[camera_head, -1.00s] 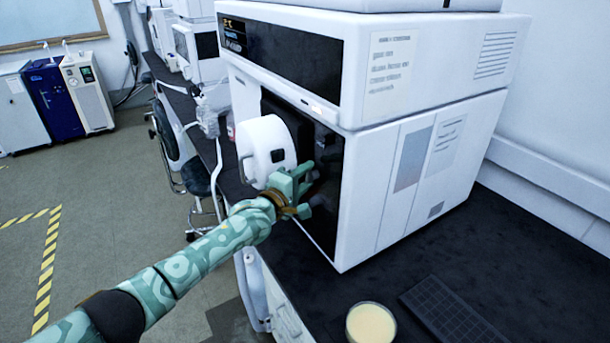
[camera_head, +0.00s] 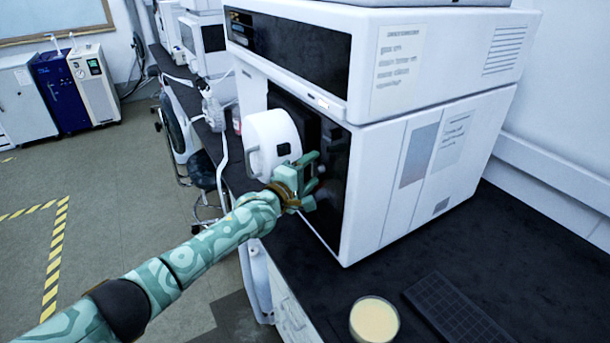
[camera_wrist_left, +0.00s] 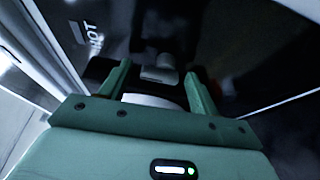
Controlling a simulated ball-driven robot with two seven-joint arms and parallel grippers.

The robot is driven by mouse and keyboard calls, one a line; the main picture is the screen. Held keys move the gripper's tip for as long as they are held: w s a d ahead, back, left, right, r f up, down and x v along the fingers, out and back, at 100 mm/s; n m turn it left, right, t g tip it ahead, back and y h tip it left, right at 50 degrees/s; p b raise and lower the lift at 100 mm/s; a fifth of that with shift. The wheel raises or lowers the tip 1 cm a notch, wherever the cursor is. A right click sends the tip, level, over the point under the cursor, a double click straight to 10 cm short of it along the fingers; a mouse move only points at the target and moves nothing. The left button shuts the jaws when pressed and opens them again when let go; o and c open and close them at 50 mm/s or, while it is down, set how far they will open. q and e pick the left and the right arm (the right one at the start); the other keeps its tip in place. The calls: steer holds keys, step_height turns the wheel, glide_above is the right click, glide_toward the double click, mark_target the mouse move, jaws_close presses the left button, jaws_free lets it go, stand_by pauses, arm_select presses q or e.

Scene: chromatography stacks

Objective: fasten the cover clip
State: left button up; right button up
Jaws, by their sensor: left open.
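The white rounded cover (camera_head: 268,138) with a side handle stands out from the dark front of the white instrument (camera_head: 440,75). My left gripper (camera_head: 312,180) is at the lower right edge of the cover, close to the dark panel. In the left wrist view, my left gripper (camera_wrist_left: 158,80) has its two green fingers apart. A small grey piece (camera_wrist_left: 158,69), perhaps the cover clip, shows between and beyond the fingertips; I cannot tell if they touch it. A pale curved edge lies below it, between the fingers. In the head view, the clip is not discernible. My right gripper is not in view.
The dark bench (camera_head: 480,265) holds the instrument. A cup of pale yellow content (camera_head: 374,321) and a dark flat rack (camera_head: 455,310) stand near the front. A stool (camera_head: 205,172) is left of the bench. The floor at left is open.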

arm_select(q)
steer(key=shift+s+a+r, duration=0.1)
steer(key=shift+s+a, duration=0.05)
steer(key=shift+s, duration=0.15)
steer(key=p+v, duration=0.6)
steer(key=v, duration=0.9)
steer(key=shift+s, duration=0.3)
steer(key=shift+a, duration=0.1)
